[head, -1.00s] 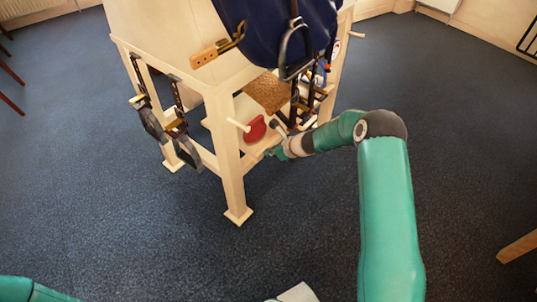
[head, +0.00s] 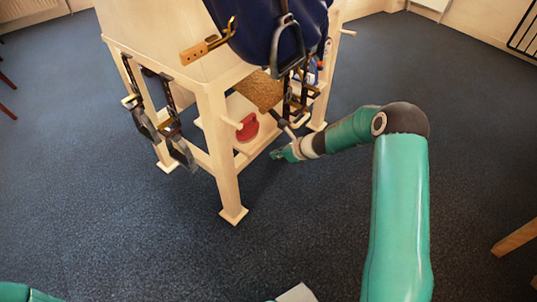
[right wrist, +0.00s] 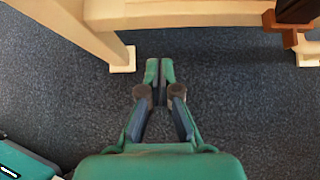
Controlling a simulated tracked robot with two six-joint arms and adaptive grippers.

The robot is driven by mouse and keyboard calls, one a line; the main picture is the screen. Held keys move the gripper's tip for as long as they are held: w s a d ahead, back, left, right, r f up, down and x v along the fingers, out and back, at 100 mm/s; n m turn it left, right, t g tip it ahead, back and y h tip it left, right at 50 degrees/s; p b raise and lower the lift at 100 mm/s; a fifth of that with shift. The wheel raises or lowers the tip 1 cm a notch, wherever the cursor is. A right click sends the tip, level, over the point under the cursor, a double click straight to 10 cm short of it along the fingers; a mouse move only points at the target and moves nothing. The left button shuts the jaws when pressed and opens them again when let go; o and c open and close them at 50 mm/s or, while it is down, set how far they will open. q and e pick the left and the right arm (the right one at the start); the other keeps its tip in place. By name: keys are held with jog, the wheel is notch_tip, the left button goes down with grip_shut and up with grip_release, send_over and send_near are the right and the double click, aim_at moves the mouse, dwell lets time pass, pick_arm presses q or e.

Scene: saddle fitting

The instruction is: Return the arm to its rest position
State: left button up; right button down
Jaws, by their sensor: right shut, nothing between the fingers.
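My right arm reaches in from the right in the head view. Its gripper (head: 279,155) is low beside the wooden saddle stand (head: 218,140), just right of the near leg. In the right wrist view the gripper (right wrist: 160,68) has its fingertips together, with nothing between them and dark carpet below. The stand's pale leg and rail (right wrist: 117,50) lie beyond the fingers, apart from them. A dark blue saddle (head: 255,38) with a hanging stirrup sits on the stand. Only a teal piece of my left arm shows at the lower left; its gripper is out of view.
Stirrups on dark straps (head: 180,152) hang at the stand's left side. A red round object (head: 247,127) and a brown coarse-textured item (head: 261,91) are at the lower shelf. A wooden piece (head: 515,238) stands at the right edge. Open carpet (head: 300,225) lies in front.

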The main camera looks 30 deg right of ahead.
jog(key=p+v, duration=0.2)
jog(key=v, duration=0.5)
jog(key=s+a+f+n+g+y, duration=0.1)
jog(key=s+a+f+n+g, duration=0.3)
jog(key=a, duration=0.5)
jog(key=s+a+f+n+g+y, duration=0.1)
jog(key=s+a+f+n+g, duration=0.2)
jog(key=s+a, duration=0.5)
jog(key=s+a+f+n+g+h, duration=0.1)
jog(key=s+a+f+n, duration=0.2)
jog(key=s+n, duration=0.5)
jog(key=s+a+f+n+g+h, duration=0.1)
jog(key=s+a+f+n, duration=0.3)
jog(key=s+n, duration=0.45)
notch_tip(320, 180, up, 39)
jog(key=w+n+t+p, duration=0.1)
jog(key=n+p, duration=0.5)
jog(key=p, duration=3.2)
jog(key=shift+w+a+y, duration=0.3)
jog(key=shift+w+a, duration=0.05)
jog(key=shift+a, duration=0.05)
